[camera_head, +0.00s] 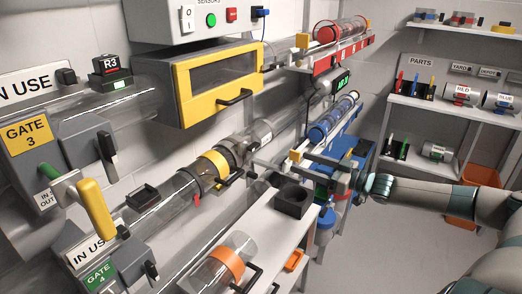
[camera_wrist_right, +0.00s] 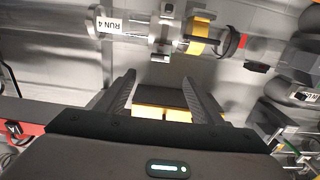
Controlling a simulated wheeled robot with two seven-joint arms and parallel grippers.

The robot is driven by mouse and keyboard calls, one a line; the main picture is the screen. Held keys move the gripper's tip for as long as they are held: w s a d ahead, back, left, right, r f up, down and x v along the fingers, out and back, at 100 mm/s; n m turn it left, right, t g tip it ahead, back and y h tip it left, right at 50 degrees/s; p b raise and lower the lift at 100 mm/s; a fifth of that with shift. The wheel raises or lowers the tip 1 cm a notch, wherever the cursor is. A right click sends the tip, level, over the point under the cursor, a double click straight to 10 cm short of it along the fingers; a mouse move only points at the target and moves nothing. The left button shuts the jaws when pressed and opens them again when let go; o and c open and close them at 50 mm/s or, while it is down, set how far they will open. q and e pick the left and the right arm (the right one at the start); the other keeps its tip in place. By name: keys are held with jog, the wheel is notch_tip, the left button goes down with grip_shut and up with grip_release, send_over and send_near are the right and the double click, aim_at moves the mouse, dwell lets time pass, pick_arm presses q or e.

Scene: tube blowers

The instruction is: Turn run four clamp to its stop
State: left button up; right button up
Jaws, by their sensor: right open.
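The tube labelled RUN 4 (camera_wrist_right: 110,24) crosses the top of the right wrist view. A grey metal collar with a dark lever, which looks like the run four clamp (camera_wrist_right: 166,42), sits on it beside a yellow band (camera_wrist_right: 200,36). In the head view the collar (camera_head: 252,137) is on the clear wall tube, up and right of the yellow band (camera_head: 213,163). My right gripper (camera_head: 282,166) is open, its fingers pointing left toward the tube. In the wrist view the fingers (camera_wrist_right: 165,88) stand apart below the collar, without visible contact. My left gripper is not in view.
A white bench (camera_head: 262,222) with a black square holder (camera_head: 292,201) stands below the tube. A yellow-framed box (camera_head: 215,82) hangs above. Gate 3 (camera_head: 28,132) and gate 4 (camera_head: 100,274) housings are at left. A blue tube rack (camera_head: 342,165) stands close behind my right gripper.

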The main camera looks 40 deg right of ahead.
jog(key=shift+w, duration=1)
send_near(257, 147)
jog(key=shift+w, duration=0.9)
jog(key=shift+a+p+x, duration=0.2)
jog(key=shift+p+x, duration=0.25)
jog(key=shift+x, duration=1.05)
jog(key=shift+a+p+x, duration=0.2)
jog(key=shift+p+x, duration=0.25)
jog(key=shift+x, duration=1)
jog(key=shift+w+a, duration=0.1)
jog(key=shift+a, duration=0.05)
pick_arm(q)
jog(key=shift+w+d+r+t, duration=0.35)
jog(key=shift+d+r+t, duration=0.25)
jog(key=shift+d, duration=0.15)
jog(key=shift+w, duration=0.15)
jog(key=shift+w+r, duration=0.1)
pick_arm(e)
jog(key=c, duration=1)
